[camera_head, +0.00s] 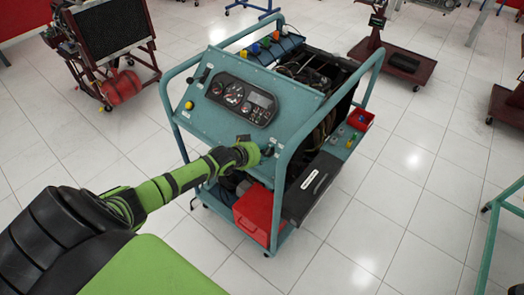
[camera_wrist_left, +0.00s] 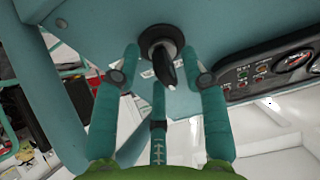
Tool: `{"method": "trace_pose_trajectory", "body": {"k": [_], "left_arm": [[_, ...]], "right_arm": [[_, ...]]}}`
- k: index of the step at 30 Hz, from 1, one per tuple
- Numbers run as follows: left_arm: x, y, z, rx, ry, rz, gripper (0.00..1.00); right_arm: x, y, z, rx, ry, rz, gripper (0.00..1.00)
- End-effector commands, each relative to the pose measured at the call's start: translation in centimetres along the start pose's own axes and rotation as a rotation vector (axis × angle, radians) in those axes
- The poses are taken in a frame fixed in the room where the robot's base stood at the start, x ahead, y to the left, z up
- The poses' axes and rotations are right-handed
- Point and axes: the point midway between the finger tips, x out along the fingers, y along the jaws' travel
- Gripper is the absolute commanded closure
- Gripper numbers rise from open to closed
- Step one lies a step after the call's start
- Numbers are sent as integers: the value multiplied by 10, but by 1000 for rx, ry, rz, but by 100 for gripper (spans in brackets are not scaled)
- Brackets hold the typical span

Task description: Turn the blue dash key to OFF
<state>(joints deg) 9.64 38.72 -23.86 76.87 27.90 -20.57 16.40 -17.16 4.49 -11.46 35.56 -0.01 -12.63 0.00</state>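The blue trainer's dash (camera_head: 205,122) is a sloped blue-green panel in the head view. In the left wrist view, the key (camera_wrist_left: 166,68) is black, sits in a round black collar on the dash (camera_wrist_left: 100,22), and points downward, slightly right. Pale label marks beside the collar are too small to read. My left gripper (camera_head: 262,150) is at the dash's lower right corner and hides most of the key in the head view. In the wrist view, its teal fingers (camera_wrist_left: 160,62) stand apart on both sides of the key, with gaps visible. My right gripper is not in view.
The gauge cluster (camera_head: 243,98) is on the dash left of my gripper; it also shows in the wrist view (camera_wrist_left: 275,68). A blue-green frame tube (camera_head: 282,160) rises close to the gripper's right. A red box (camera_head: 258,212) is below. White tiled floor surrounds the trainer.

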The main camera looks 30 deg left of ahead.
Motion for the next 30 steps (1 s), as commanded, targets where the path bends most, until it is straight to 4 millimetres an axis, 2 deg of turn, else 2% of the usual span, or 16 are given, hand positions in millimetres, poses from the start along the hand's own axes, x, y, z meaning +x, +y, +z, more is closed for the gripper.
{"method": "trace_pose_trajectory", "body": {"k": [7, 11, 14, 24, 30], "left_arm": [[-1, 0, 0, 2, 0, 0, 56], [-9, 0, 2, 3, -2, 0, 56], [-22, 0, 2, 3, -2, 2, 56], [-86, 0, 2, 4, -2, 1, 56], [-111, 0, 1, 2, -2, 0, 56]], "right_arm": [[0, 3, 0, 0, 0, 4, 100], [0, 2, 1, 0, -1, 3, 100], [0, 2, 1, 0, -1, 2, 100], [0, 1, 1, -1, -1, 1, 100], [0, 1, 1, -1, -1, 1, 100]]}}
